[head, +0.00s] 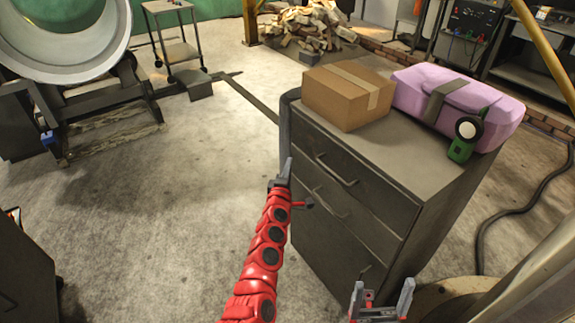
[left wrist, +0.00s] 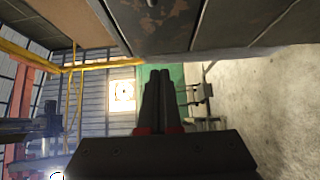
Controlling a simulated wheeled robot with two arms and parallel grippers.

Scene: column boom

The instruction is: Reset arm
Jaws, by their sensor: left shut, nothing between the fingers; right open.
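My left arm is red and reaches up from the bottom of the head view. Its gripper (head: 284,172) is beside the upper left corner of a dark drawer cabinet. In the left wrist view the left gripper (left wrist: 158,76) has its two dark fingers together with nothing between them. My right gripper (head: 382,294) is at the bottom of the head view, in front of the cabinet. Its two grey fingers are spread apart and the space between them is empty.
The dark cabinet (head: 345,196) carries a cardboard box (head: 347,97), a pink case (head: 455,93) and a green-handled tool (head: 463,147). A large round machine (head: 75,70) stands at the far left, near a small cart (head: 180,48). The concrete floor (head: 190,190) left of my arm is clear.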

